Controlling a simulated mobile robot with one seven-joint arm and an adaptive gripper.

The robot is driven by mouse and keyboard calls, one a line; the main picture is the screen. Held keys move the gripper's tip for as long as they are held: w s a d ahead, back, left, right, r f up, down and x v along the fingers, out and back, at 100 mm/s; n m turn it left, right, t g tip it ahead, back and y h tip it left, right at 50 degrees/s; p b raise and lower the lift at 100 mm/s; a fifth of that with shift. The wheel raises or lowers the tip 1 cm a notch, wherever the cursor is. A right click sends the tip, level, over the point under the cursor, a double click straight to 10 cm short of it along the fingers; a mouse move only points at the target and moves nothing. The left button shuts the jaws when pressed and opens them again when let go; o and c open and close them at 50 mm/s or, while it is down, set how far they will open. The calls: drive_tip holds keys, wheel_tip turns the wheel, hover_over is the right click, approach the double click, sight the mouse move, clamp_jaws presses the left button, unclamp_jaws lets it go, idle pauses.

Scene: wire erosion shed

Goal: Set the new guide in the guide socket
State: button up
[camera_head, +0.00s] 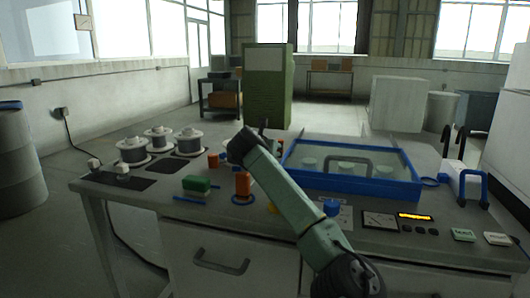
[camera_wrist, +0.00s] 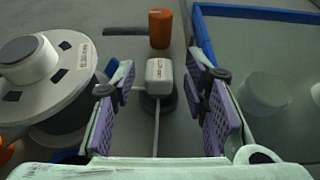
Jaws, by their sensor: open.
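My gripper (camera_wrist: 160,95) is open, with its two purple-padded fingers spread apart in the wrist view. A small white block with a label (camera_wrist: 159,72) shows in the gap between them, above a dark round base (camera_wrist: 150,103). A thin pale rod runs from the base toward my palm. Neither pad visibly touches the block. I cannot tell which piece is the new guide or the guide socket, as the labels are too small to read. In the head view my arm hides the spot under my gripper.
A large wire spool (camera_wrist: 50,70) stands close left of my fingers. The blue-framed clear-lidded tray (camera_head: 345,186) lies close on the right. An orange cylinder (camera_wrist: 160,28) stands beyond the fingers. A green block (camera_head: 196,186) and another orange cylinder (camera_head: 243,184) are on the bench front.

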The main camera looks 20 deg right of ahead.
drive_tip(key=b+v, duration=0.3)
drive_tip(key=v, duration=0.7)
drive_tip(key=shift+f, duration=0.1)
drive_tip(key=shift+w+a, duration=0.1)
idle(0.5)
